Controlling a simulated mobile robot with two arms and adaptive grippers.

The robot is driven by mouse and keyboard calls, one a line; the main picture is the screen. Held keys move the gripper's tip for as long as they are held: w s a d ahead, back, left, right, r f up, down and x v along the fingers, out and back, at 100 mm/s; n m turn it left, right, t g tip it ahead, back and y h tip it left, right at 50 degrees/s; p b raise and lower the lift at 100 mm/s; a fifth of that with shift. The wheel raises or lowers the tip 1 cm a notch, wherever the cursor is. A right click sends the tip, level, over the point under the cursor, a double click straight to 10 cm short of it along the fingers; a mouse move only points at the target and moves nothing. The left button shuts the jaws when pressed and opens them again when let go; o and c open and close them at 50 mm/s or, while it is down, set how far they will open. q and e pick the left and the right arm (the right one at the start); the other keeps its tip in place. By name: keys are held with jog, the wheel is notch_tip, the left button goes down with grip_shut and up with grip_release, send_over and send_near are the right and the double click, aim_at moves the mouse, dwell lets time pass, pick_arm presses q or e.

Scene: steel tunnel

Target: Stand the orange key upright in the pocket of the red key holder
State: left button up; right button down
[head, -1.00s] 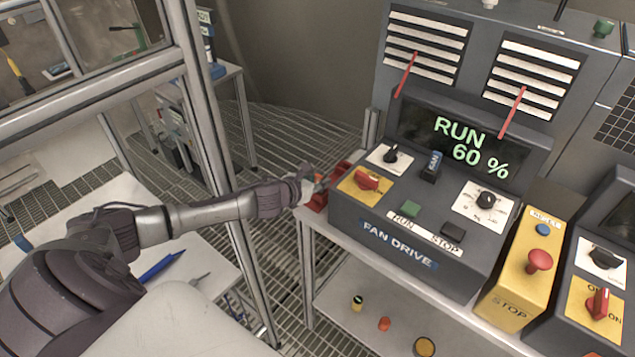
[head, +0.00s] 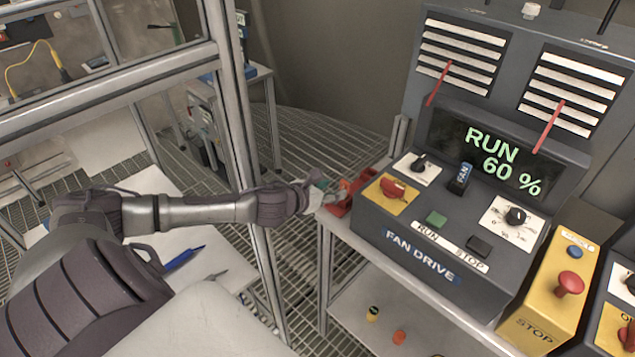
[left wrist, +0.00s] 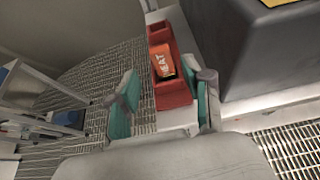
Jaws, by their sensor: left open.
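The orange key (left wrist: 163,62), lettered in white, stands in the red key holder (left wrist: 175,92) in the left wrist view. It looks upright in the pocket, but its lower end is hidden. In the head view the key (head: 345,184) is a small orange patch at the holder (head: 338,207), left of the console. My left gripper (left wrist: 168,88) is open, its teal-padded fingers apart on either side of the key's line and short of it. In the head view the left gripper (head: 322,187) is just left of the holder. My right gripper is not in view.
The fan drive console (head: 420,225) stands close to the right of the holder. A blue FAN key (head: 460,178) stands in it. A metal frame post (head: 232,110) rises beside my left arm. Open grating lies left of the holder.

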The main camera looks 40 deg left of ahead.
pick_arm(q)
jog(key=b+v, duration=0.1)
jog(key=v, duration=0.5)
dwell(0.5)
